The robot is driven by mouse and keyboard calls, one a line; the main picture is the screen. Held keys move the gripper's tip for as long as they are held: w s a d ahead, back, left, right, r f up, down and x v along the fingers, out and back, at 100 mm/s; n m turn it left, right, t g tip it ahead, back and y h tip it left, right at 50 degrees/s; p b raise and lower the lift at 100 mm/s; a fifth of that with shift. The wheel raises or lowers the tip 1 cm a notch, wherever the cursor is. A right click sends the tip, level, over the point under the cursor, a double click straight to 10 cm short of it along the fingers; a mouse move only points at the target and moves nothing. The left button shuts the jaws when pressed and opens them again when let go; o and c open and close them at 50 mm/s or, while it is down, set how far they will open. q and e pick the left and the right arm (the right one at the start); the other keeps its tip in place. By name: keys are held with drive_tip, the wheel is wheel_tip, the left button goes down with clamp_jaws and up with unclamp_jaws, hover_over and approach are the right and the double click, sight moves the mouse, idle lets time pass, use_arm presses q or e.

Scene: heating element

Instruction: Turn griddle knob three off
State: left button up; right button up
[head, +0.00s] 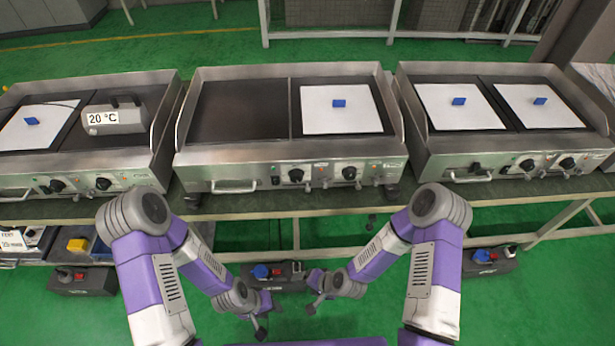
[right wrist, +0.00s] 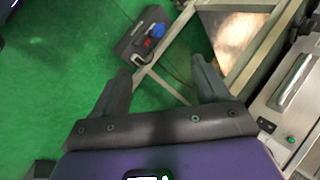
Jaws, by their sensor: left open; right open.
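Three steel griddles stand in a row on the bench. The middle griddle (head: 241,159) has two black knobs on its front panel, a left knob (head: 296,175) and a right knob (head: 349,173). The left griddle (head: 75,163) and right griddle (head: 480,153) each carry two knobs too. No knob numbers are readable, and the knob settings are too small to tell. My left gripper (head: 266,320) is open and empty, low in front of the bench. My right gripper (head: 312,291) is open and empty beside it, also apart from the knobs; its spread fingers show in the right wrist view (right wrist: 160,85).
White sheets with blue blocks (head: 339,103) lie on several plates. A box reading 20 °C (head: 101,118) sits on the left griddle. The bench edge (head: 240,208) and handle (head: 234,187) lie beyond my grippers. A dark switch box (right wrist: 143,38) is on the floor.

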drive_tip(key=w+a+r+m+t+y, duration=0.2)
drive_tip(key=w+a+m+t, duration=0.4)
drive_tip(key=w+a, duration=0.4)
drive_tip(key=m+t+h+b, duration=0.1)
drive_tip(key=m+t+h, duration=0.85)
drive_tip(key=m, duration=1.45)
approach(296, 180)
drive_tip(key=w, duration=0.2)
drive_tip(key=shift+g, duration=0.45)
drive_tip(key=w, duration=0.1)
drive_tip(key=w+b, duration=0.1)
drive_tip(key=w, duration=0.3)
drive_tip(key=shift+w+d+r, duration=0.25)
drive_tip(key=shift+r, duration=0.15)
drive_tip(key=shift+w+b, duration=0.3)
drive_tip(key=shift+w, duration=0.45)
drive_tip(key=shift+c, duration=0.3)
drive_tip(key=c, duration=1)
